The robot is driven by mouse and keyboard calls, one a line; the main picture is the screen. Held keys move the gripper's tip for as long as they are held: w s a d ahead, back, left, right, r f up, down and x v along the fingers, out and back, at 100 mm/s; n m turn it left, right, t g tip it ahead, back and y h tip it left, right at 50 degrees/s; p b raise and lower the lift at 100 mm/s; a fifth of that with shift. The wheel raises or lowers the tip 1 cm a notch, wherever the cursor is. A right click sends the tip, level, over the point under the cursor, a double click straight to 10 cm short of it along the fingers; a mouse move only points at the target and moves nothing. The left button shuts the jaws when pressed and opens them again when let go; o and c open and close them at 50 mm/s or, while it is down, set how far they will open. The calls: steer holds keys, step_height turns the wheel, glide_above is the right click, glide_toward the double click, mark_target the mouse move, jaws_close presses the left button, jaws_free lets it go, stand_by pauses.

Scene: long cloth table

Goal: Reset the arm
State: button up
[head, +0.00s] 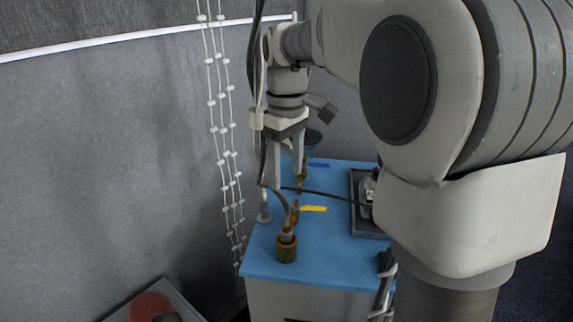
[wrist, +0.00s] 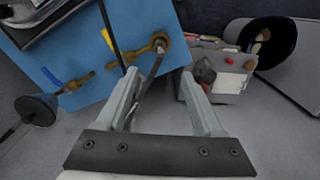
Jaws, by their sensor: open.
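My gripper (head: 287,182) points down over the left part of the blue tabletop (head: 340,258) in the head view. Its two fingers are apart, and nothing is clamped between them. In the wrist view my gripper (wrist: 160,74) also shows spread fingers, with the tabletop (wrist: 98,22) beyond them at upper left. The holder stands near the table's front left in the head view (head: 287,250).
A yellow marker (head: 313,208) and a blue marker (head: 318,165) lie on the table. A dark tray (head: 363,226) holding a device sits at right. A beaded cord (head: 222,130) hangs at left. A grey box with red knobs (wrist: 228,88) stands beside the table.

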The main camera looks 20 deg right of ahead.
steer(key=shift+r, duration=0.45)
steer(key=s+f+m+t, duration=0.3)
steer(key=s+m+t, duration=0.2)
steer(key=s, duration=1.5)
steer(key=shift+s+m+t, duration=0.2)
steer(key=shift+m+t, duration=0.1)
steer(key=shift+m, duration=0.8)
